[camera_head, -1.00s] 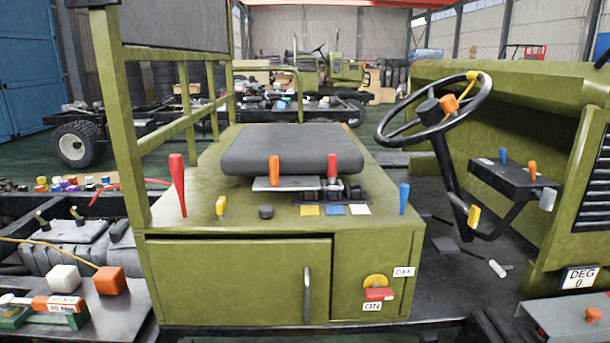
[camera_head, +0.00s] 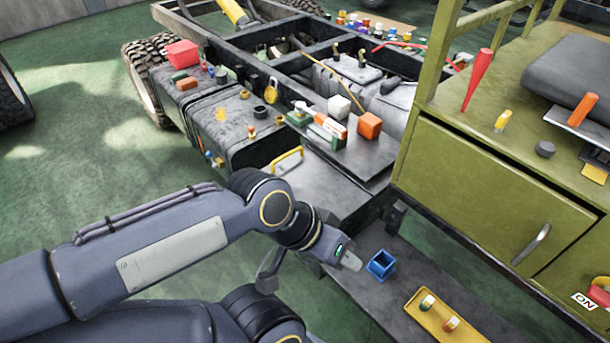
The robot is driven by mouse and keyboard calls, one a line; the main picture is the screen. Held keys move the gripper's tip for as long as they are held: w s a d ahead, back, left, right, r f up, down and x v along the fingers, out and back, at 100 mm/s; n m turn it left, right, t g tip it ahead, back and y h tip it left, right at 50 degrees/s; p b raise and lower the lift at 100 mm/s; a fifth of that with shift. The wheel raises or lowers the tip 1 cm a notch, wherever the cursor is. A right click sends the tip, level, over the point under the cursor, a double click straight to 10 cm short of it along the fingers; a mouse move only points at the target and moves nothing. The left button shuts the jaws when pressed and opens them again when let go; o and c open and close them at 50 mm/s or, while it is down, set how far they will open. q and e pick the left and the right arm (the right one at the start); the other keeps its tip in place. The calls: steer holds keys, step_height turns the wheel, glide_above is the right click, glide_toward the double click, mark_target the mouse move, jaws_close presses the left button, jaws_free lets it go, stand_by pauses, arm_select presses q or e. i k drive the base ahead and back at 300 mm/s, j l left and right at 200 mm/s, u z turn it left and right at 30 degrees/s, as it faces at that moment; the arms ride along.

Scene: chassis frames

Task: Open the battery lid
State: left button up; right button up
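A dark grey box with a yellow handle (camera_head: 287,160) on its top stands at the corner of the chassis frame. It looks like the battery box, and its lid (camera_head: 318,178) appears shut. My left gripper (camera_head: 342,256) is below the box's front edge, apart from the handle, above the low grey step. I see no object held in it. Its finger gap is not clear from this angle. My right gripper cannot be made out.
Orange and white blocks (camera_head: 369,125) sit on a plate behind the lid. The green cabinet (camera_head: 490,190) stands at right. Floor at left is open.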

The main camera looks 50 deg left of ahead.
mark_target(313, 180)
steer(key=u, duration=1.6)
steer(key=i+j+u, duration=0.6)
steer(key=i+j, duration=0.25)
steer(key=i, duration=0.05)
